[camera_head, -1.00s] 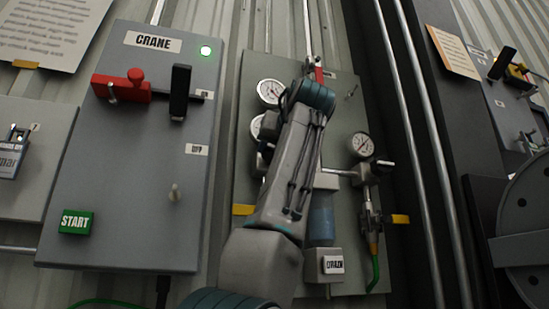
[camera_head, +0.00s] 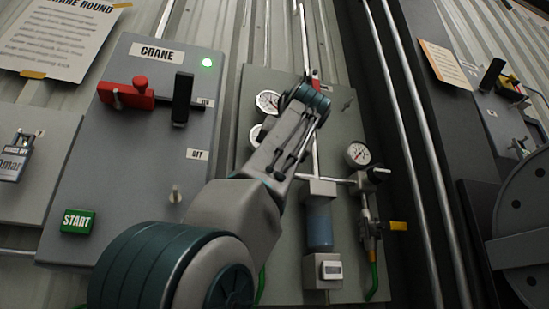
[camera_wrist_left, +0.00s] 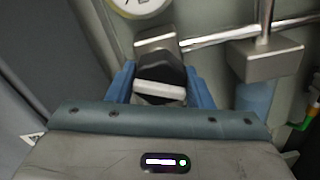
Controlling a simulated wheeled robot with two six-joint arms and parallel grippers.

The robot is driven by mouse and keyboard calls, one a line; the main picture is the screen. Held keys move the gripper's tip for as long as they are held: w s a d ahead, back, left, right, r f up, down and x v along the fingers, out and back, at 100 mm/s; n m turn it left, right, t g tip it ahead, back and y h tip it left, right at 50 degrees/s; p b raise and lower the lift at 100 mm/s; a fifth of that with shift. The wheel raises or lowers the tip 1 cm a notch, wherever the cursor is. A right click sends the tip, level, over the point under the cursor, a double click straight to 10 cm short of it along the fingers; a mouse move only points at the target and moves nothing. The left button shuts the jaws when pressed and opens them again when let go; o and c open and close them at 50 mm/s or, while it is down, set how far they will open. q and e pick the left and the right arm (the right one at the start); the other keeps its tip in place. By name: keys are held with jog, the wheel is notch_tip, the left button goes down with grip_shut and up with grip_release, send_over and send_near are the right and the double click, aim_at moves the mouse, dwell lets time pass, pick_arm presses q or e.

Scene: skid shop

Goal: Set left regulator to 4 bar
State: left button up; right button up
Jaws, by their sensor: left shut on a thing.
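The left regulator's black knob (camera_wrist_left: 160,72) with a pale bar across its front shows in the left wrist view. My left gripper (camera_wrist_left: 160,84) is shut around this knob, with a blue finger on each side. In the head view my left arm covers the knob and the gripper. A round white gauge (camera_head: 256,133) shows partly beside my arm, and part of a gauge (camera_wrist_left: 140,4) shows at the top of the wrist view. I cannot read the pressure on either. My right gripper is not in view.
Another gauge (camera_head: 268,102) sits higher on the grey panel (camera_head: 345,84). A right gauge (camera_head: 358,154) and a black knob (camera_head: 378,175) stand to the right, above a yellow-handled valve (camera_head: 396,226). The crane box (camera_head: 138,190) is close on the left.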

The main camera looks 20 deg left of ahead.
pick_arm(q)
jog(key=shift+f, duration=0.3)
dwell(0.5)
jog(key=o, duration=1)
jog(key=shift+r, duration=0.1)
jog(key=shift+s, duration=0.1)
jog(key=b+v, duration=0.3)
jog(key=v, duration=0.7)
jog(key=shift+s+d+b, duration=0.3)
jog(key=shift+w, duration=0.1)
